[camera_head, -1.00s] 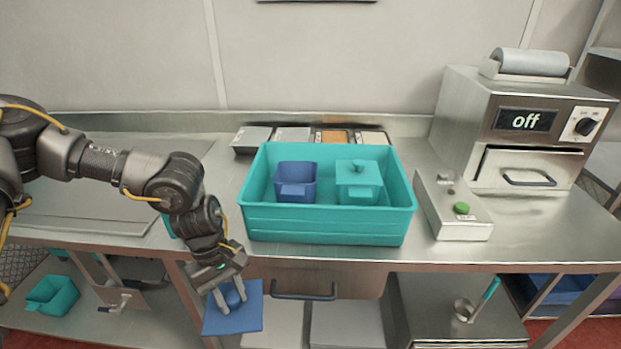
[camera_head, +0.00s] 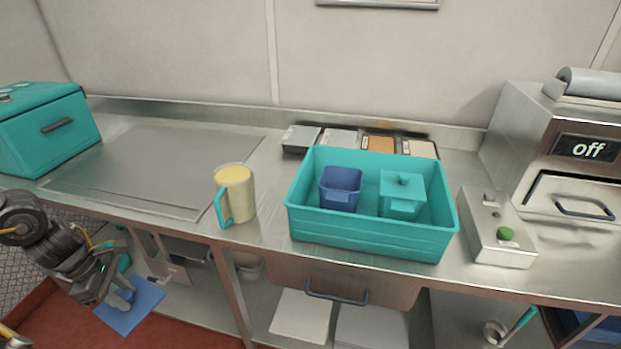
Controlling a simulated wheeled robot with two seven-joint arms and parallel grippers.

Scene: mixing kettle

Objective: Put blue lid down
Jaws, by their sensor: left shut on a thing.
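The blue lid (camera_head: 137,312) is a flat square plate with a knob. It is at the lower left, in front of the counter and below its top. My left gripper (camera_head: 122,298) is shut on the lid's knob and holds the lid tilted. A blue open container (camera_head: 340,188) without a lid sits in the teal crate (camera_head: 372,236) on the counter. Next to it in the crate stands a teal container with its teal lid (camera_head: 402,194).
A cream jug with a teal handle (camera_head: 236,195) stands on the counter left of the crate. A teal box (camera_head: 43,130) is at the far left. The metal counter (camera_head: 150,165) between them is clear. A control box (camera_head: 497,228) and an oven-like machine (camera_head: 580,170) are at the right.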

